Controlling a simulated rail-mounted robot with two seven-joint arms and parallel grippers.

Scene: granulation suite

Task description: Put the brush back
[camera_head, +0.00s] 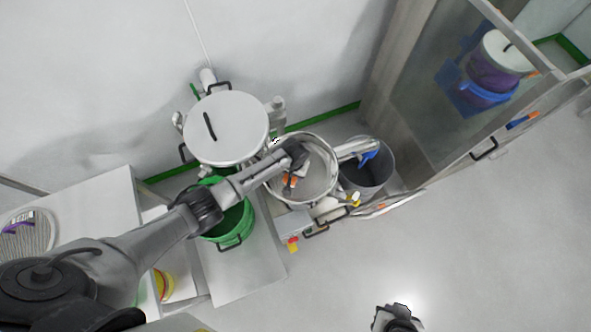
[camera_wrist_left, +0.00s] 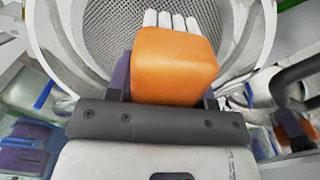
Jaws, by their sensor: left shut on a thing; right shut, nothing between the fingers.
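The brush, an orange block with pale bristle tufts at its far end (camera_wrist_left: 175,65), is held between the fingers of my left gripper (camera_wrist_left: 165,90). In the head view my left gripper (camera_head: 289,184) is over the round steel sieve vessel (camera_head: 332,196), and only a little of the orange brush shows there. In the left wrist view the sieve's grey mesh (camera_wrist_left: 108,28) lies beyond the brush; I cannot tell whether the bristles touch it. My right gripper (camera_head: 397,316) is at the bottom edge, shut and empty, away from everything.
A lidded white vessel (camera_head: 240,135) stands left of the sieve, with a green bucket (camera_head: 236,226) below it. A grey bin (camera_head: 376,182) with a blue item stands right. A round mesh tray (camera_head: 36,240) lies far left.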

